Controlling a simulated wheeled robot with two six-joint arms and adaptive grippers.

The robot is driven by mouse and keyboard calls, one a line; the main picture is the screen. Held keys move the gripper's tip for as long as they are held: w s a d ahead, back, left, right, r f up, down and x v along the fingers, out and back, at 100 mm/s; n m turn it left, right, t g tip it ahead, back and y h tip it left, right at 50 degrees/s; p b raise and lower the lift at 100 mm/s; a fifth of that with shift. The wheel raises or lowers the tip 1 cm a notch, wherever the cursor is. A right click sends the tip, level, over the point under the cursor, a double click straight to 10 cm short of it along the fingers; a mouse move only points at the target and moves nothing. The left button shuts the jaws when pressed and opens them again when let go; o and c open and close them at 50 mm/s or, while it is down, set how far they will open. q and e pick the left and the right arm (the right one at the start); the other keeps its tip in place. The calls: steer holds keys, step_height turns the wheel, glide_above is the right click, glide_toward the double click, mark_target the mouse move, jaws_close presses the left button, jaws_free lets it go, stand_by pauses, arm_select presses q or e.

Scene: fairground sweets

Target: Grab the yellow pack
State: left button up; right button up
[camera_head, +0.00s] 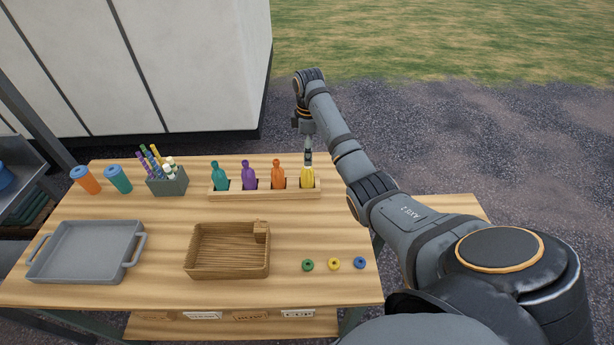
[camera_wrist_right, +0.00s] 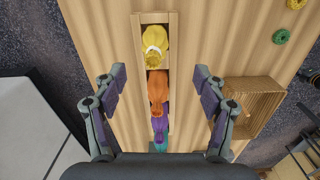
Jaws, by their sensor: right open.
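The yellow pack (camera_head: 307,178) stands in the right end slot of a long wooden rack (camera_head: 265,195) at the back of the table. In the right wrist view the yellow pack (camera_wrist_right: 155,46) is at the top centre, seen from above, with a pale band around its neck. My right gripper (camera_head: 308,157) is above and close behind the yellow pack in the head view. In the wrist view the right gripper (camera_wrist_right: 160,77) has its fingers wide apart with nothing held, and the yellow pack lies beyond the fingertips. My left gripper is out of view.
Orange (camera_head: 278,175), purple (camera_head: 249,176) and teal (camera_head: 220,177) packs fill the other rack slots. A wicker basket (camera_head: 228,272), grey tray (camera_head: 88,250), pen holder (camera_head: 168,183), two cups and green (camera_head: 307,265), yellow and blue rings are on the table.

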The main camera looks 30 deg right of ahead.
mark_target(307, 169)
steer(key=f, duration=0.3)
steer(key=shift+w+d+p, duration=0.2)
steer(key=shift+p, duration=0.15)
steer(key=shift+w+f+p, duration=0.2)
steer(key=shift+f+p, duration=0.15)
steer(key=shift+f, duration=0.3)
step_height(307, 169, down, 4)
steer(key=shift+a+r+p, duration=0.1)
steer(key=shift+p, duration=0.5)
steer(key=shift+w+f, duration=0.15)
steer(key=shift+f, duration=0.25)
steer(key=shift+r, duration=0.1)
steer(key=c, duration=0.7)
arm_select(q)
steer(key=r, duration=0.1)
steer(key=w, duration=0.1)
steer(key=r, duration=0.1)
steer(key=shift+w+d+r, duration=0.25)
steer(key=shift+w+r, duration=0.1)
arm_select(e)
jaws_close()
